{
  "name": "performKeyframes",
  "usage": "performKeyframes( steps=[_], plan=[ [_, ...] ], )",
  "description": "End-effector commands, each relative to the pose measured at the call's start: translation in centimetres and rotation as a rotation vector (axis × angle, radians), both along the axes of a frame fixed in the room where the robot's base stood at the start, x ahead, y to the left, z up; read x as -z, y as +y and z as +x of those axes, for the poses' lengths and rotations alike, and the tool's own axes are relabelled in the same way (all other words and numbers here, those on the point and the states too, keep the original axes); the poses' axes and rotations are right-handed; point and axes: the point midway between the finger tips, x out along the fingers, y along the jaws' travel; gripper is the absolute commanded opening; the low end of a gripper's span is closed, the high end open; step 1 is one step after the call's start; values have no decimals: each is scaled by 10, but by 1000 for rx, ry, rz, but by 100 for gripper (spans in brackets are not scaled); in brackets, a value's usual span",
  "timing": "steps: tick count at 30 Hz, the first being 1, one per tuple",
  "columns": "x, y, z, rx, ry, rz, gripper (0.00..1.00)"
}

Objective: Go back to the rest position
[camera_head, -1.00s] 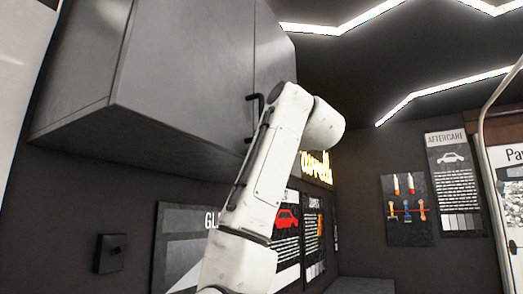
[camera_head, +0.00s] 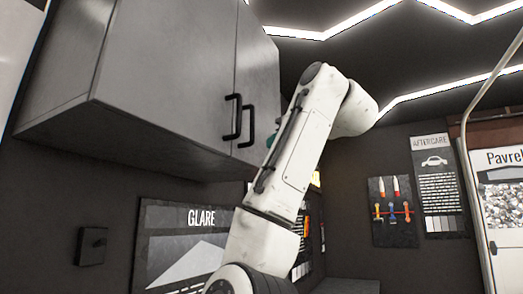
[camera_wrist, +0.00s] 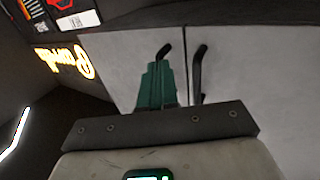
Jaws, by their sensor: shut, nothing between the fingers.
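My gripper shows in the wrist view (camera_wrist: 156,82) as green fingers closed together above a dark mounting bar. It is shut and empty. The fingers point toward the grey wall cabinet (camera_wrist: 235,60), and one black handle (camera_wrist: 163,49) appears right beyond their tips; I cannot tell whether they touch it. In the head view my white arm reaches up beside the cabinet (camera_head: 170,75). It hides most of the gripper, and only a bit of teal shows at the arm's left edge.
The cabinet doors are closed, with two black bar handles (camera_head: 232,118) standing out. A GLARE poster (camera_head: 185,235) and a small black wall box (camera_head: 91,246) are below. Tool (camera_head: 393,211) and aftercare (camera_head: 438,190) boards hang to the right. A grey counter (camera_head: 347,286) is low behind.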

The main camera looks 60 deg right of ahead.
Motion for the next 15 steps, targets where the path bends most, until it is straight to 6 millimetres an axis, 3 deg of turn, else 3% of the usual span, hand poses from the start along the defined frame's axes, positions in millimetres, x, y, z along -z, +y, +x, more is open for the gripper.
performKeyframes(
  steps=[6,15],
  plan=[
    [0,-3,-19,1,-1,0,0],
    [0,-2,-20,0,0,0,0]
  ],
)
